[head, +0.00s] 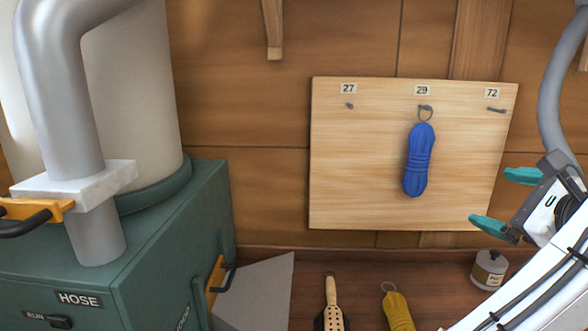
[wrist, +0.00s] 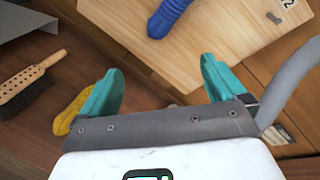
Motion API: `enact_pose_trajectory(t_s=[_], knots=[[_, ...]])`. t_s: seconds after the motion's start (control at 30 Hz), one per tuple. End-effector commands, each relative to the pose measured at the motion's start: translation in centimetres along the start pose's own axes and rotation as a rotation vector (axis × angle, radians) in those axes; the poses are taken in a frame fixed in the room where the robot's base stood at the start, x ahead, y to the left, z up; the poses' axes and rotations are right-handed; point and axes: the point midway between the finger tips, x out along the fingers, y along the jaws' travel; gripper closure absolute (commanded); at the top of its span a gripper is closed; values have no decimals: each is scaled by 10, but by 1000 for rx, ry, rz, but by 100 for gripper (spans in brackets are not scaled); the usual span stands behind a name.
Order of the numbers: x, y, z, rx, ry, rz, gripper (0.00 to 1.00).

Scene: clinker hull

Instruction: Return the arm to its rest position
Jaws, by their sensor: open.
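My gripper (head: 497,202) is at the right of the head view, in front of the right edge of the peg board. Its two teal fingers are wide apart with nothing between them. In the wrist view my gripper (wrist: 160,88) is also open and empty, with the board and the floor beyond it. My white arm runs down to the lower right corner of the head view. A blue rope bundle (head: 418,160) hangs by a ring on the peg under label 29, apart from the gripper. It also shows at the top of the wrist view (wrist: 170,15).
The wooden board (head: 360,190) has bare pegs under 27 and 72. A brush (head: 331,300), a yellow bundle (head: 397,310) and a small can (head: 489,268) are below it. A green cabinet (head: 170,230) with a grey pipe (head: 70,110) fills the left. A grey hose (head: 552,90) is close at right.

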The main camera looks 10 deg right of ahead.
Motion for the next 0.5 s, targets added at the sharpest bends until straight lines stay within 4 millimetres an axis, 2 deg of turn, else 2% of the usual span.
enact_pose_trajectory(t_s=[0.03, 0.23, 0.37, 0.5], knots=[[5, 16, -10, -114, 40, 31, 3], [18, 81, -42, -611, 130, 174, 3], [21, 129, -66, -921, 145, 295, 3], [18, 186, -93, -1240, 117, 443, 3]])
